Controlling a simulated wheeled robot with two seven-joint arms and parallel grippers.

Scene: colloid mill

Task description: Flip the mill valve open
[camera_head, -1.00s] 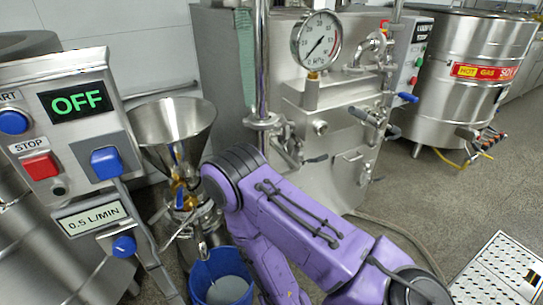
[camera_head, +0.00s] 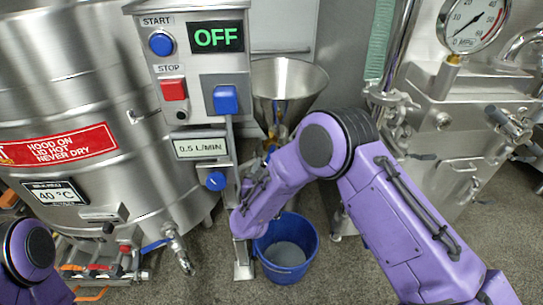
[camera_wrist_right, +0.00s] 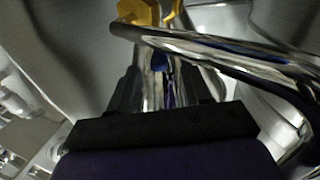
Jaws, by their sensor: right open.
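The colloid mill has a steel hopper (camera_head: 285,85), with a narrow body below it that is largely hidden by my right arm in the head view. My right gripper (camera_wrist_right: 165,88) is open, its two black fingers apart on either side of a shiny metal part with a blue strip (camera_wrist_right: 166,72). I cannot tell whether the fingers touch it or whether the blue strip is the valve handle. A brass fitting (camera_wrist_right: 146,12) shows at the top of the wrist view, with a curved chrome tube across it. My left gripper is not in view.
A control post with an OFF display (camera_head: 217,38) stands left of the hopper. A blue bucket (camera_head: 287,262) is on the floor below the mill. A large steel tank (camera_head: 70,110) is at left; a machine with a pressure gauge (camera_head: 473,24) is at right.

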